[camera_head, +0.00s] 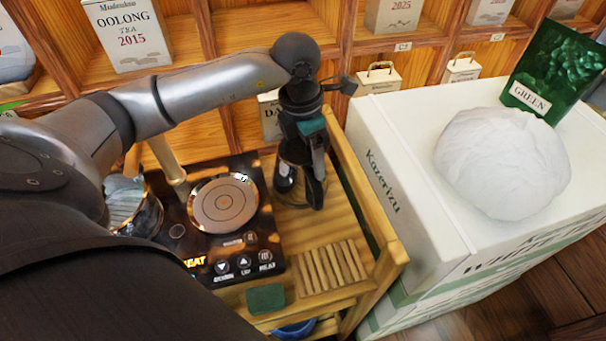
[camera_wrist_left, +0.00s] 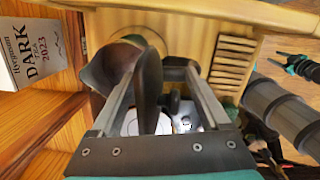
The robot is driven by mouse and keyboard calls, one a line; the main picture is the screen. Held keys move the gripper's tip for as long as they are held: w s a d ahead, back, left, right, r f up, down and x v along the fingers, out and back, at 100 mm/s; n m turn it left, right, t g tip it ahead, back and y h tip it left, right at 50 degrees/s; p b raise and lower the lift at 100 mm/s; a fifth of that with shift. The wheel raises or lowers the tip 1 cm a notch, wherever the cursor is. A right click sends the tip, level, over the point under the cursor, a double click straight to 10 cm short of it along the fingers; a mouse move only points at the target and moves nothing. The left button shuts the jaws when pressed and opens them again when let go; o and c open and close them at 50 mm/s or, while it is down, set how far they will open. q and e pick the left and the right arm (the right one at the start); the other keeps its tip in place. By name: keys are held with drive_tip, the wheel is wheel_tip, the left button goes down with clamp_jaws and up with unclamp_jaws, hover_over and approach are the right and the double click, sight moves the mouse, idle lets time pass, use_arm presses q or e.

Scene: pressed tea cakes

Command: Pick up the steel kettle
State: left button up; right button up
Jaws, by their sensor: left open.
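The steel kettle (camera_head: 287,183) stands on the wooden stand, right of the black hot plate, partly hidden under my left gripper (camera_head: 312,165). Its dark handle (camera_wrist_left: 150,88) rises between the open fingers of my left gripper (camera_wrist_left: 158,95) in the left wrist view. The fingers are on either side of it; I cannot tell whether they touch it. The wrist view also shows the kettle's shiny body beside the handle. My right gripper (camera_wrist_left: 302,66) shows small at the right edge of the wrist view, its jaws unclear.
The hot plate (camera_head: 180,228) carries a round ring plate (camera_head: 223,203). A steel pot (camera_head: 148,217) stands left of it. A slatted wooden rack (camera_head: 333,268) and green block (camera_head: 266,298) lie in front. A white box (camera_head: 400,170) stands right, shelves behind.

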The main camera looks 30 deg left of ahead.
use_arm(q)
drive_tip(key=shift+c, duration=0.3)
clamp_jaws()
idle(0.4)
idle(0.6)
